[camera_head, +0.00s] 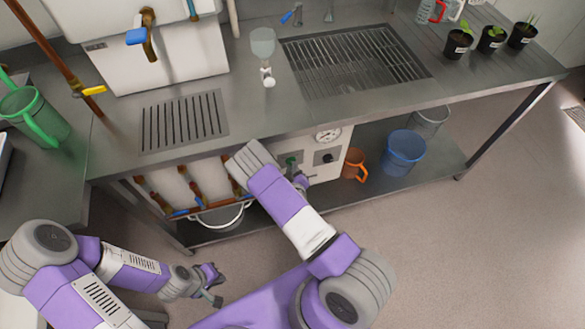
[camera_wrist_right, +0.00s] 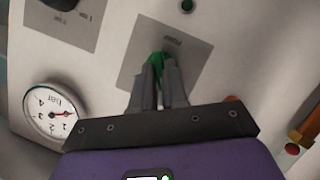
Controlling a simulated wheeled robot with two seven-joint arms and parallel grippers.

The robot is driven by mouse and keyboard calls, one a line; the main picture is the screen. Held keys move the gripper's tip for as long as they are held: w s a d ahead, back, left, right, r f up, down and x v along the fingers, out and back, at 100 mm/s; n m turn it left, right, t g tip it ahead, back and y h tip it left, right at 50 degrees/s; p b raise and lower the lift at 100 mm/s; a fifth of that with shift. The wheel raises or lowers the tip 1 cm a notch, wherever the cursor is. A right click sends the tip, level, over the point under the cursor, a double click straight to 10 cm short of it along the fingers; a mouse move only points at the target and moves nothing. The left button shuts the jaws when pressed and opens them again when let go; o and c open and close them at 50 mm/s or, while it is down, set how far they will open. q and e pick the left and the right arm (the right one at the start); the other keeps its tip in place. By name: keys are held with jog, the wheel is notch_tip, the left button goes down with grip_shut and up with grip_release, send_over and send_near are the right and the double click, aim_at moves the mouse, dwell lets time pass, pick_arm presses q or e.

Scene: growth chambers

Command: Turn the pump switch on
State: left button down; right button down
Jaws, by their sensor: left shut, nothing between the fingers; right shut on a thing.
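The green pump switch (camera_wrist_right: 157,59) sits on a grey plate marked PUMP (camera_wrist_right: 184,47) on the front of a white panel under the counter. My right gripper (camera_wrist_right: 160,75) is shut on the switch. Its fingers hide most of the switch, so I cannot tell which way it is turned. In the head view my right gripper (camera_head: 301,181) is at the panel (camera_head: 337,149), partly behind my own arm. My left gripper (camera_head: 214,287) is shut and empty, low over the floor at the lower left, apart from the panel.
A pressure gauge (camera_wrist_right: 48,113) and a black knob (camera_head: 326,157) are on the same panel. Copper pipes (camera_head: 186,196) run left of it, above a grey bucket (camera_head: 218,219). An orange jug (camera_head: 353,165) and a blue bucket (camera_head: 404,153) stand on the lower shelf. The floor at right is clear.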

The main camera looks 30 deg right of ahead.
jog(key=shift+s+d+f+m+t+y+b, duration=0.15)
jog(key=shift+m+t+y+b, duration=0.25)
jog(key=shift+m+y, duration=1.05)
jog(key=shift+d+r+m+t+y+b, duration=0.2)
jog(key=shift+m+y+b, duration=0.55)
jog(key=shift+m, duration=1.25)
jog(key=shift+s+d+f+m+t+y+b, duration=0.1)
jog(key=shift+d+f+m+t+y+b, duration=0.25)
jog(key=shift+m+y, duration=1.2)
jog(key=shift+w+a+r+m+h, duration=0.1)
jog(key=shift+a+r+m+h, duration=0.1)
jog(key=shift+m+h, duration=0.1)
jog(key=c, duration=1.1)
grip_release()
jog(key=shift+c, duration=0.2)
jog(key=p+v, duration=0.2)
jog(key=v, duration=0.5)
jog(key=shift+s, duration=0.3)
